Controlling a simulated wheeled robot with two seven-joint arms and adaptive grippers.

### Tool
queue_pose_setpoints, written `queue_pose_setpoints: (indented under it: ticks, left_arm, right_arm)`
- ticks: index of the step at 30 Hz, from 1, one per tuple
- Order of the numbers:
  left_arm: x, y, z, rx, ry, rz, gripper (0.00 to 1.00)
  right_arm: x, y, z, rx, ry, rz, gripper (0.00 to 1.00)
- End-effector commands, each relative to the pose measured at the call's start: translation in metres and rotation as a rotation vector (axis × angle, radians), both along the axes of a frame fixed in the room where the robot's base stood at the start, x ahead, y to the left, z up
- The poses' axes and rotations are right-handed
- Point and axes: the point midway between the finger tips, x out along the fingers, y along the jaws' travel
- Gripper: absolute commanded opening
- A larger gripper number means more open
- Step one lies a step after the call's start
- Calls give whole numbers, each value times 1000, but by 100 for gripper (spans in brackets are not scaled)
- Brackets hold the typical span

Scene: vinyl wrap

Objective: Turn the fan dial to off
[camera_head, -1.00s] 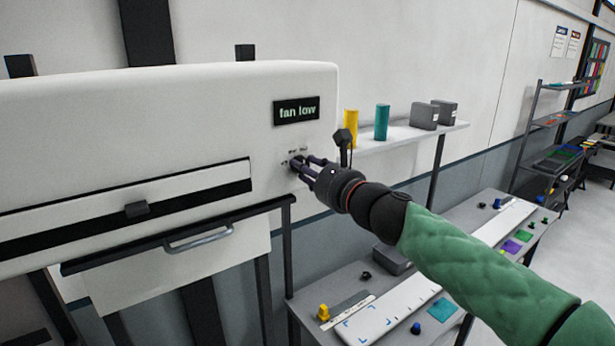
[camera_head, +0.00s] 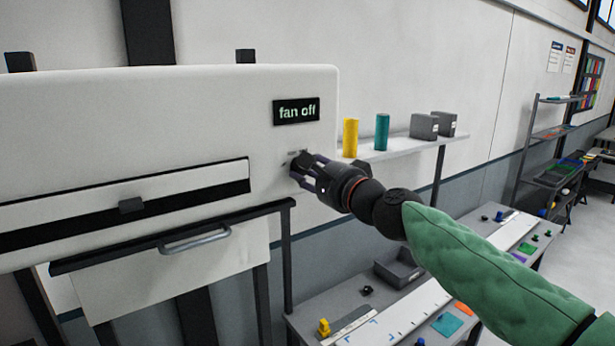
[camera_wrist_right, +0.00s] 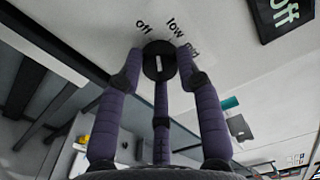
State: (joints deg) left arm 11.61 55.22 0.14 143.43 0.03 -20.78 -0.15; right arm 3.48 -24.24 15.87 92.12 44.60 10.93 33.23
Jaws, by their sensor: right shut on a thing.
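The fan dial (camera_wrist_right: 158,62) is a dark round knob with a light pointer mark, on the front of the white machine (camera_head: 180,100). In the right wrist view the words "off" and "low" show beside it; a third label is partly hidden by a finger. The display (camera_head: 296,110) above the dial reads "fan off". My right gripper (camera_head: 303,170) is at the dial, its purple fingers closed around it; it also shows in the right wrist view (camera_wrist_right: 160,75). In the head view the fingers hide much of the dial. My left gripper is not in view.
A shelf (camera_head: 400,143) to the right holds a yellow cylinder (camera_head: 350,137), a teal cylinder (camera_head: 382,132) and grey boxes (camera_head: 424,126). A metal handle (camera_head: 195,239) sticks out below the machine's slot. A workbench (camera_head: 345,300) with small items stands below my right arm.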

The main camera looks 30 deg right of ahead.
Motion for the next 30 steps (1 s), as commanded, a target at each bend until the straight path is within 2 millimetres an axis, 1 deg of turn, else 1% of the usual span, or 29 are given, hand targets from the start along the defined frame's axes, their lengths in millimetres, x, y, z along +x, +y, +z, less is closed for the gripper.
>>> queue_pose_setpoints:
  ticks: [1,6,12,19,30]
  left_arm:
    - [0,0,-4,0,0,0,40]
    - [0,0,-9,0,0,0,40]
    - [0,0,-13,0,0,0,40]
    - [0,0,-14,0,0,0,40]
    - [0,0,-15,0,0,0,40]
  right_arm:
    - [2,2,-7,-38,7,4,3]
    - [2,2,-7,-159,-3,5,3]
    - [2,1,-5,-256,-11,4,3]
    - [2,1,-4,-311,-18,4,3]
    - [1,0,-2,-321,-20,3,3]
